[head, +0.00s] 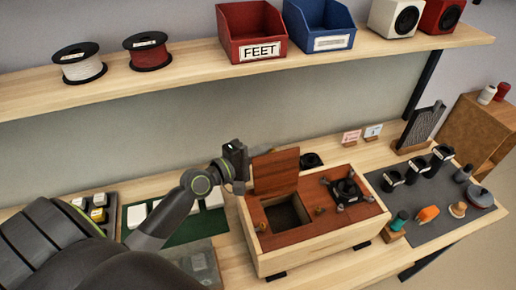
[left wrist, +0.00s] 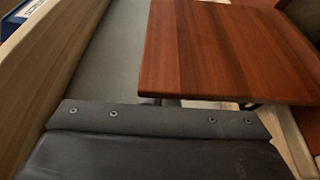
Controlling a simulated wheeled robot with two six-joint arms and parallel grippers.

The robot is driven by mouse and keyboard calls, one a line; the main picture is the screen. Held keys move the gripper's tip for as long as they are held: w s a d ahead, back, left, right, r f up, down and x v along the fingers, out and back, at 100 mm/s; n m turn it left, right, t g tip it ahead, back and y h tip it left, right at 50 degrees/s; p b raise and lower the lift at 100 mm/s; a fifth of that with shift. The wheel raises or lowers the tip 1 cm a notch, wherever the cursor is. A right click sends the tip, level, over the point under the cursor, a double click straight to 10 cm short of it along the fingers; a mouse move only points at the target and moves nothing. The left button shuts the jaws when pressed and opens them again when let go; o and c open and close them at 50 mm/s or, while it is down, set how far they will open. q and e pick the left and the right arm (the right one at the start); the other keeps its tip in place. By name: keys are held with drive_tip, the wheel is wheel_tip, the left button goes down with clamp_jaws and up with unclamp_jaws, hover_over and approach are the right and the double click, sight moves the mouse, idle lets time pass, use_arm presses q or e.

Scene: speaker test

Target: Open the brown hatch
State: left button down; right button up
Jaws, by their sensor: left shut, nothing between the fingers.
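The brown hatch (head: 276,171) is a reddish-brown wooden panel standing raised at the back left of the wooden box (head: 310,248). The dark square opening (head: 286,214) in the box top is uncovered. My left gripper (head: 238,168) is shut and empty, just left of the raised hatch and above the box's left edge. In the left wrist view the hatch (left wrist: 235,50) fills the upper right, beyond the dark gripper part at the bottom. I cannot tell whether the gripper touches the hatch. My right gripper is not in view.
A black speaker part (head: 346,191) sits on the box top, right of the opening. A dark mat (head: 440,229) with small tools and cups lies to the right. A green mat (head: 180,232) with white pieces is at left. A shelf (head: 190,75) with spools and bins hangs above.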

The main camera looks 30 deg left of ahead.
use_arm(q)
drive_tip(key=f+b+v, duration=0.1)
drive_tip(key=b+v, duration=0.4)
drive_tip(key=v, duration=1.2)
drive_tip(key=shift+s+r, duration=0.2)
drive_tip(key=shift+r, duration=0.3)
